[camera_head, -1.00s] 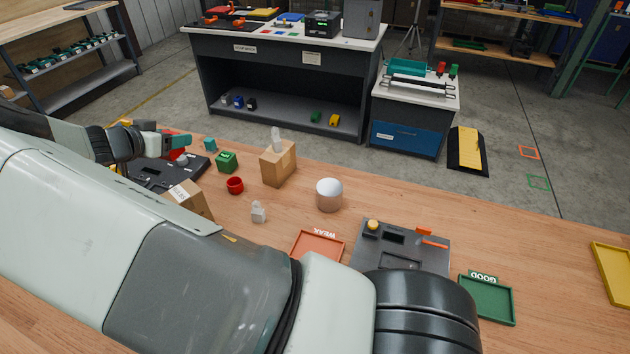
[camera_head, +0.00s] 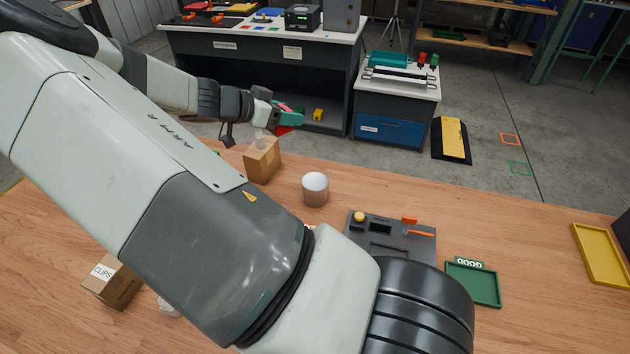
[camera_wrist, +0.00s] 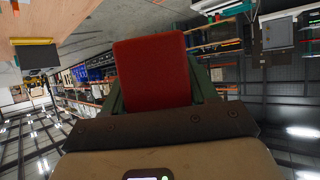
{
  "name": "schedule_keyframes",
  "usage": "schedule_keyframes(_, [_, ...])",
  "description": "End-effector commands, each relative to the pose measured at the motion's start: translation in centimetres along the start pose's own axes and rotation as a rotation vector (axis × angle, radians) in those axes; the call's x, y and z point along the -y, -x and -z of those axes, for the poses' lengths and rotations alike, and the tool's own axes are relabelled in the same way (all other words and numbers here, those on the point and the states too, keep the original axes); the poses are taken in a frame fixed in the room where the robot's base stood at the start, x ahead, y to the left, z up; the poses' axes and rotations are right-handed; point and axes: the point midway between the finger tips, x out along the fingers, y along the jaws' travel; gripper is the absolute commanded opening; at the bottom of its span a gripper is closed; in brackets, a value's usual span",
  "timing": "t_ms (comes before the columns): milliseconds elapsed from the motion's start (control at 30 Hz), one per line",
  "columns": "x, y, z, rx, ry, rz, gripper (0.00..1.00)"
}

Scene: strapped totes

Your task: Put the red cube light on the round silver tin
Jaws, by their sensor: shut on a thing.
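My gripper (camera_head: 292,117) is raised over the far edge of the table, above and behind a cardboard box. Its green fingers are shut on the red cube light (camera_wrist: 152,75), which fills the middle of the wrist view. In the head view only a small part of the red cube light (camera_head: 283,131) shows beside the fingers. The round silver tin (camera_head: 315,195), a short cylinder with a pale top, stands upright on the table, nearer and slightly right of my gripper. The cube and tin are well apart. Nothing rests on the tin.
The cardboard box (camera_head: 263,165) with a pale object on top stands left of the tin. A grey fixture board (camera_head: 400,258), a green GOOD tray (camera_head: 474,287) and a yellow tray (camera_head: 602,255) lie to the right. A CLIPS box (camera_head: 113,285) is front left. My arm hides much of the left table.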

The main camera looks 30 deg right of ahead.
Motion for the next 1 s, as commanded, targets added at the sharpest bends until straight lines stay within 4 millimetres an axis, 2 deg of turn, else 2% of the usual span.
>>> schedule_keyframes(33, [-1.4,-1.1,0.7,-0.001,-0.020,-0.033,0.18])
schedule_keyframes(200, [-4.9,-3.5,2.2,-0.001,-0.070,-0.115,0.18])
schedule_keyframes(367, [-7.1,-4.9,2.7,-0.001,-0.100,-0.162,0.18])
schedule_keyframes(400, [-6.9,-5.2,1.8,-0.002,-0.094,-0.158,0.18])
schedule_keyframes(767, [-6.7,-7.7,-2.8,-0.003,-0.094,-0.156,0.18])
schedule_keyframes(1000, [-6.7,-9.8,-6.7,-0.001,-0.094,-0.156,0.18])
